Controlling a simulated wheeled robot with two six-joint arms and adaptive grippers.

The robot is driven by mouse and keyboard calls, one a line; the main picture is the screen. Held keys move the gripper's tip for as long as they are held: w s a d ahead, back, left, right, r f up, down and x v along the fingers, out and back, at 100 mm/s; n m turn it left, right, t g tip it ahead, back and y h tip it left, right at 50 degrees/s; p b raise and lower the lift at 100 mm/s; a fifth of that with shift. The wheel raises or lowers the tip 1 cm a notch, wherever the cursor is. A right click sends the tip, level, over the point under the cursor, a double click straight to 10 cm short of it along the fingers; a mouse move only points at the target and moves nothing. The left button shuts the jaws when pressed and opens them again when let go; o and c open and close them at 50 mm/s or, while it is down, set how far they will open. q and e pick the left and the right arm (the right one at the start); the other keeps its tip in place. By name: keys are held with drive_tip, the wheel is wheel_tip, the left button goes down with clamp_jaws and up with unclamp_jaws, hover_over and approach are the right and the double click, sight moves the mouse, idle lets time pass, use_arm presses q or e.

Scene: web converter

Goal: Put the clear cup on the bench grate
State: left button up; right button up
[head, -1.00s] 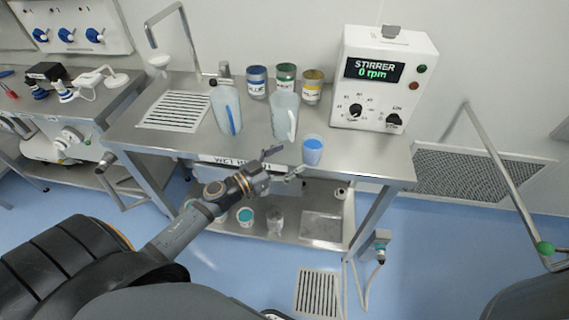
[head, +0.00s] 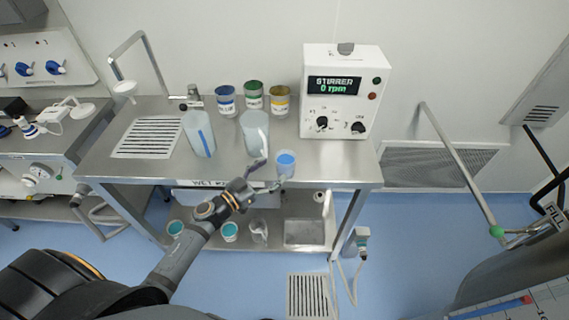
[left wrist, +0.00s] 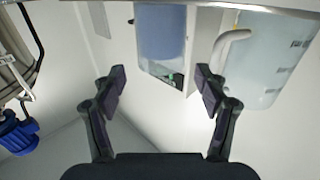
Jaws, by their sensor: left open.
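The clear cup (head: 286,170), holding blue liquid, stands upright near the front edge of the steel bench, right of the clear pitcher. My left gripper (head: 268,175) is open at the bench's front edge, just left of and in front of the cup, pointing at it. In the left wrist view the cup (left wrist: 163,68) is ahead of the open fingers (left wrist: 160,82), roughly centred in the gap. I cannot tell whether the cup is between the fingertips. The bench grate (head: 148,138) is a bare slotted panel at the left of the bench. My right gripper is not in view.
The pitcher (head: 254,130) stands behind the cup; its handle is near the cup. Another pitcher (head: 198,134) stands between it and the grate. Blue (head: 226,100), green (head: 253,96) and yellow (head: 279,103) labelled pots stand behind. The stirrer box (head: 342,92) is at the right.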

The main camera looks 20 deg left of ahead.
sight(293, 154)
use_arm(q)
drive_tip(key=shift+x, duration=1)
drive_tip(key=p+x, duration=0.1)
drive_tip(key=x, duration=0.3)
drive_tip(key=shift+w+r, duration=0.2)
drive_tip(key=shift+w, duration=0.15)
drive_tip(key=shift+w+d+f, duration=0.1)
drive_tip(key=shift+w+d, duration=0.1)
drive_tip(key=shift+w, duration=0.05)
drive_tip(key=shift+s, duration=0.15)
drive_tip(key=shift+c, duration=0.9)
drive_tip(key=c, duration=1)
drive_tip(key=shift+r+p, duration=0.4)
drive_tip(key=shift+r, duration=0.15)
wheel_tip(293, 154, up, 3)
drive_tip(key=shift+p, duration=0.8)
drive_tip(key=s+d+r+p, duration=0.1)
drive_tip(key=s+r, duration=0.2)
drive_tip(key=s, duration=0.1)
drive_tip(key=s+d+r+p, duration=0.1)
drive_tip(key=s+r, duration=0.2)
drive_tip(key=s, duration=0.2)
drive_tip(key=s+d+r+p, duration=0.1)
drive_tip(key=s+r+p, duration=0.1)
drive_tip(key=s+r, duration=0.1)
drive_tip(key=shift+s+d, duration=0.35)
drive_tip(key=shift+s, duration=0.4)
